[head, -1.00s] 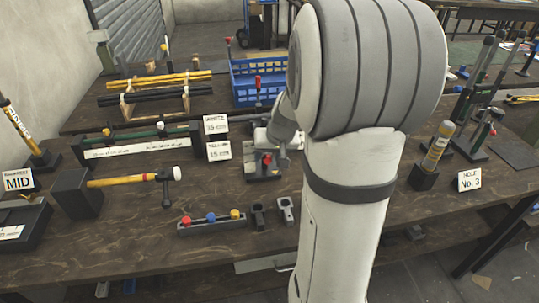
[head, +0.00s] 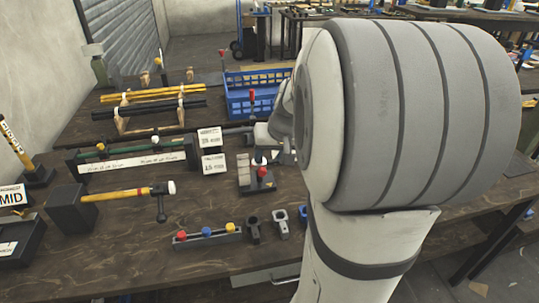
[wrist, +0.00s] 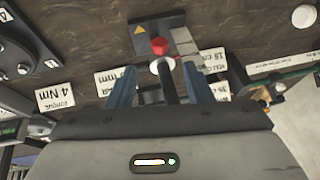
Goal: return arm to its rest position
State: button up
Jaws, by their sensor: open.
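My arm (head: 420,110) fills the right half of the head view, its large pale grey joint close to the camera. My gripper is mostly hidden behind it there. In the wrist view my gripper (wrist: 160,85) is open, with two blue fingers apart. A dark rod with a white end (wrist: 162,64) shows between the fingers; I cannot tell whether it is held clear of them in depth. Just beyond is a small press fixture with a red knob (wrist: 159,45) and a yellow warning triangle. The fixture (head: 262,180) also shows in the head view, left of my arm.
A blue crate (head: 250,103) stands behind the fixture. A hammer (head: 125,193) on a black block, a rack of coloured knobs (head: 207,237), white label cards (head: 213,162) and rods on wooden stands (head: 150,96) lie to the left. Open brown tabletop (head: 110,255) lies in front.

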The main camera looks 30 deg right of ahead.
jog(key=s+a+r+n+g+p, duration=0.1)
jog(key=s+a+r+p, duration=0.1)
jog(key=s+a, duration=0.5)
jog(key=s+a+r+n+g+p, duration=0.1)
jog(key=s+a+r+n+p, duration=0.1)
jog(key=s+a, duration=0.5)
jog(key=shift+s+a+r+n+h+p, duration=0.35)
jog(key=shift+s+p, duration=0.35)
jog(key=shift+s, duration=0.25)
jog(key=shift+f, duration=0.1)
jog(key=shift+c, duration=0.4)
